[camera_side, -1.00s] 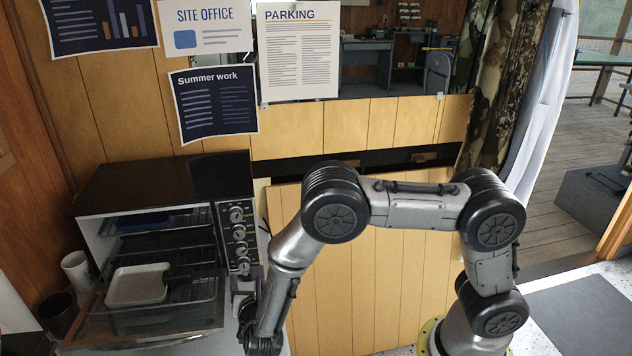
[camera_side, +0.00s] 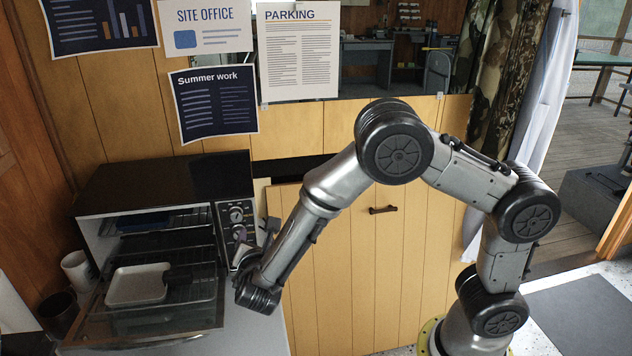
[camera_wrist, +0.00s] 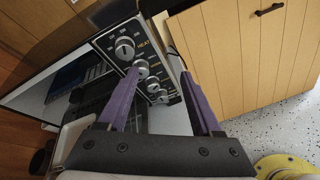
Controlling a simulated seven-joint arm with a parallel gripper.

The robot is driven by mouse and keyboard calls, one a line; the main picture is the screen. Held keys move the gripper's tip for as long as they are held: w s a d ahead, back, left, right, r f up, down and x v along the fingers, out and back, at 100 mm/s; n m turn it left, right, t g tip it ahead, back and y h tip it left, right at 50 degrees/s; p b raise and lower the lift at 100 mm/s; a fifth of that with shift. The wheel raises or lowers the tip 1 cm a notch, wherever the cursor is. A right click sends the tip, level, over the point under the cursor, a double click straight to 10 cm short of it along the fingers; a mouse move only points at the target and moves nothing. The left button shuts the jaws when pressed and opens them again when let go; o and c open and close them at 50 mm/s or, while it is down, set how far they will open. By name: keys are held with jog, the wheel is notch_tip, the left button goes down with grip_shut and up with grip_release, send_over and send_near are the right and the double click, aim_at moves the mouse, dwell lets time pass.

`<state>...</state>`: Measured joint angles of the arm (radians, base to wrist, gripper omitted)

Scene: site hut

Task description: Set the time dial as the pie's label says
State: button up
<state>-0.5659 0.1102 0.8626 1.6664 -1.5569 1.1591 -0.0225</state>
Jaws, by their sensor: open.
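The toaster oven (camera_side: 165,178) stands at the left with its door down. Its control panel (camera_side: 226,222) carries a column of several round knobs, the upper ones being the top knob (camera_side: 236,214) and second knob (camera_side: 239,234). In the wrist view the top knob (camera_wrist: 124,48) is clear, and the left fingertip overlaps the second knob (camera_wrist: 141,69); touching or apart, I cannot tell. My gripper (camera_wrist: 162,75) is open and empty in front of the panel. I make out no pie or label.
A pale tray (camera_side: 138,285) sits in the oven's front, with a dark blue item (camera_side: 145,222) on the upper rack. A white mug (camera_side: 76,268) and dark cup (camera_side: 58,312) stand left of it. A wooden cabinet front (camera_side: 350,280) is at the right.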

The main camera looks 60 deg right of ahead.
jog(key=s+d+r+m+g, duration=0.4)
jog(key=s+d+r+m, duration=0.3)
jog(key=d+r, duration=0.4)
jog(key=shift+s+r+m, duration=0.2)
jog(key=shift+s+m, duration=0.05)
jog(key=shift+m, duration=0.55)
